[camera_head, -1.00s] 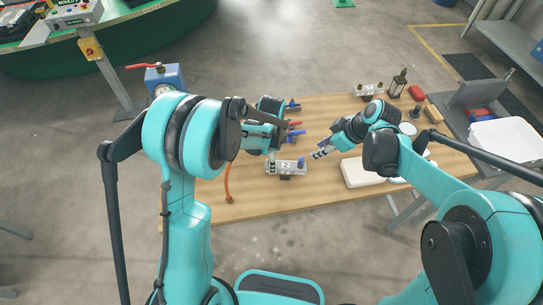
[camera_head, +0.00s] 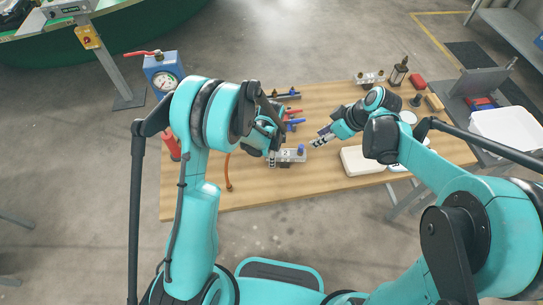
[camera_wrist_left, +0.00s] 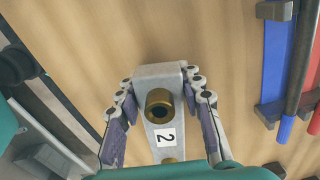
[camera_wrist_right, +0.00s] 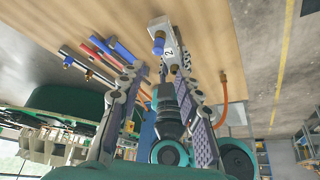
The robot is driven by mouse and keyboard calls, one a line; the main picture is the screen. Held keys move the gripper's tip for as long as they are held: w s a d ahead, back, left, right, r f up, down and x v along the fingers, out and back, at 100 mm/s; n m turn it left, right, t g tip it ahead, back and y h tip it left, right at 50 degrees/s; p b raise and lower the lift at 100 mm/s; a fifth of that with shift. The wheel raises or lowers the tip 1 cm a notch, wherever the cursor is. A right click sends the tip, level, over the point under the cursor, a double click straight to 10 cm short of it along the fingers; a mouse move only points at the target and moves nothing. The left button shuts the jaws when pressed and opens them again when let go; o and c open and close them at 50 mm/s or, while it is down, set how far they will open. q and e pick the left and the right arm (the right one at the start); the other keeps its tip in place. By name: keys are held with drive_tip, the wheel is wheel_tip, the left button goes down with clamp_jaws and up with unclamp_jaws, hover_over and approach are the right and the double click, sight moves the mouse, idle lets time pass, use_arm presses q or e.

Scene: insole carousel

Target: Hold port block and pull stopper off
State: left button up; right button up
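The port block (camera_head: 291,155) is a pale metal block marked 2, near the middle of the table. It has brass ports, and a blue stopper (camera_head: 301,148) stands at its right end in the head view. My left gripper (camera_head: 271,158) is at the block's left end. In the left wrist view its fingers flank the block (camera_wrist_left: 160,74), tips seemingly against both sides; the stopper is not visible there. My right gripper (camera_head: 316,143) is open and empty just right of the stopper. In the right wrist view the stopper (camera_wrist_right: 158,45) lies beyond the parted fingertips.
Red and blue handled tools (camera_head: 293,125) lie behind the block. An orange hose (camera_head: 229,175) lies to the left. A white pad (camera_head: 360,161) is close to the right arm. A gauge box (camera_head: 165,73) stands at the far left. The table's front edge is clear.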

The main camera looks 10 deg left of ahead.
use_arm(q)
clamp_jaws()
use_arm(e)
drive_tip(key=shift+o, duration=0.7)
drive_tip(key=n+g+h, duration=0.2)
drive_tip(key=n+h, duration=0.2)
drive_tip(key=n, duration=0.2)
hover_over(301, 145)
drive_tip(key=shift+s+d+f, duration=0.2)
drive_tip(key=shift+d+f, duration=0.2)
drive_tip(key=shift+f, duration=0.3)
drive_tip(key=shift+w+a+r+n+h, duration=0.1)
drive_tip(key=shift+w+a+n+h, duration=0.2)
drive_tip(key=shift+n+h, duration=0.25)
drive_tip(key=shift+f, duration=4.5)
